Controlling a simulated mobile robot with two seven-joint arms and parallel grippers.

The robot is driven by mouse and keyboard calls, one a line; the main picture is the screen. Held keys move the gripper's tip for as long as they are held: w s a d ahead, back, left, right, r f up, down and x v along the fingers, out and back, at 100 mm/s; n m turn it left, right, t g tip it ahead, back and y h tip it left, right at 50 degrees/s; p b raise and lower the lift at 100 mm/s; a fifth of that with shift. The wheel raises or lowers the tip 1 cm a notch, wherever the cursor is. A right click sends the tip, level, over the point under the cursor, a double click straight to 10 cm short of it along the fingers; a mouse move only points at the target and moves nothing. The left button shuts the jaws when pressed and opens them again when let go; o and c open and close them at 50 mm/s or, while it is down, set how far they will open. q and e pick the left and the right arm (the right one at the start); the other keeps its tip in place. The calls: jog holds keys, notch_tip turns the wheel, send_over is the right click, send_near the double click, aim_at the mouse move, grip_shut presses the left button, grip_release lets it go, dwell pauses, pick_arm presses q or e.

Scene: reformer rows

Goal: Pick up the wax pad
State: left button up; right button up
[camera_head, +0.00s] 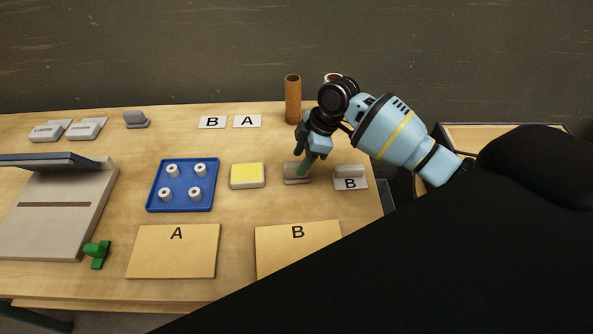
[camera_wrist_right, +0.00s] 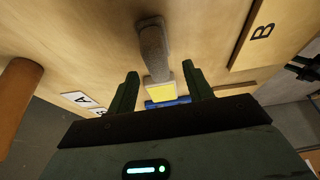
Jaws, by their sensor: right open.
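A yellow-topped pad with a pale base, which looks like the wax pad (camera_head: 248,175), lies on the table right of the blue tray. It also shows in the wrist view as a yellow patch (camera_wrist_right: 159,93) beyond the grey piece. My right gripper (camera_head: 304,165) is open and points down, to the right of the yellow pad. It is over a small grey handled piece (camera_head: 294,179), which its fingers partly hide. In the wrist view this grey piece (camera_wrist_right: 153,45) stands ahead of the fingertips (camera_wrist_right: 160,69), and nothing is held. My left gripper is out of view.
A blue tray (camera_head: 154,199) holds several white rolls. Another grey piece (camera_head: 349,171) stands by a B card at right. A brown tube (camera_head: 292,98) stands behind the gripper. Boards A (camera_head: 172,260) and B (camera_head: 290,250) lie in front. A grey machine (camera_head: 60,220) is at left.

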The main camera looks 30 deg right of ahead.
aim_at(297, 163)
jog(key=shift+a+f, duration=0.1)
jog(key=shift+f, duration=0.3)
jog(key=x, duration=0.4)
jog(key=shift+w+f, duration=0.15)
jog(key=shift+w, duration=0.1)
jog(key=c, duration=1.1)
jog(key=shift+o, duration=0.2)
